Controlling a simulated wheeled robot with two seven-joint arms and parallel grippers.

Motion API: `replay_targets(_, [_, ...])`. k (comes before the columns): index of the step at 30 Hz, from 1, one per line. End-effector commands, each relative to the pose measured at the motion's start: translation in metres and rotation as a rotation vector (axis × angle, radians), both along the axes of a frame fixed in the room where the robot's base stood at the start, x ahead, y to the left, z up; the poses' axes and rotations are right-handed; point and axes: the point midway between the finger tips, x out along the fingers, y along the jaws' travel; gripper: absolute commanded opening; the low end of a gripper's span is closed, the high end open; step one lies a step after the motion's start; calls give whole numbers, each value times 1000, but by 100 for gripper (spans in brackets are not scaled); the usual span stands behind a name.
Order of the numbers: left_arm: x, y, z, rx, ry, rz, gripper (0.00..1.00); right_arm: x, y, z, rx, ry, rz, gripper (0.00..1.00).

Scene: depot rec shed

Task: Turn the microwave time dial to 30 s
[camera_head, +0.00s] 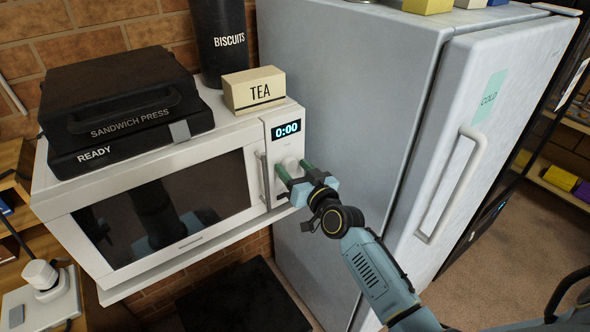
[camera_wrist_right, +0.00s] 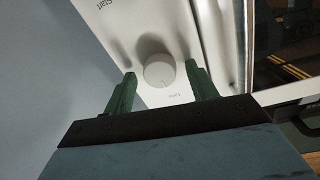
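The white microwave (camera_head: 88,232) stands on a shelf, its door closed. Its display (camera_head: 287,130) reads 0:00. The round white time dial (camera_head: 291,163) sits on the control panel below the display. In the right wrist view the dial (camera_wrist_right: 159,73) lies between and beyond the two green fingertips. My right gripper (camera_head: 294,170) is at the panel, open and empty, with one finger on each side of the dial; it also shows in the right wrist view (camera_wrist_right: 159,84). I cannot tell whether the fingers touch the dial. My left gripper is not in view.
A vertical door handle (camera_head: 264,180) stands just left of the dial. The grey fridge (camera_head: 352,110) rises close on the right. A black sandwich press (camera_head: 125,108), a tea box (camera_head: 254,91) and a biscuits canister (camera_head: 222,40) stand on top of the microwave.

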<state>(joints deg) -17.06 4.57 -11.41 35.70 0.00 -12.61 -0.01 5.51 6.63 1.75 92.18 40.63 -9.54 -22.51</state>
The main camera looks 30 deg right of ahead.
Motion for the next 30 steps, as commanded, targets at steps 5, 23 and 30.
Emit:
replay_targets(5, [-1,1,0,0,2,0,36,0,0,0,0,0,0,33])
replay_targets(23, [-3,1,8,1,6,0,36,0,0,2,128,18,1,14])
replay_targets(30, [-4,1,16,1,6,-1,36,0,-1,2,294,40,0,14])
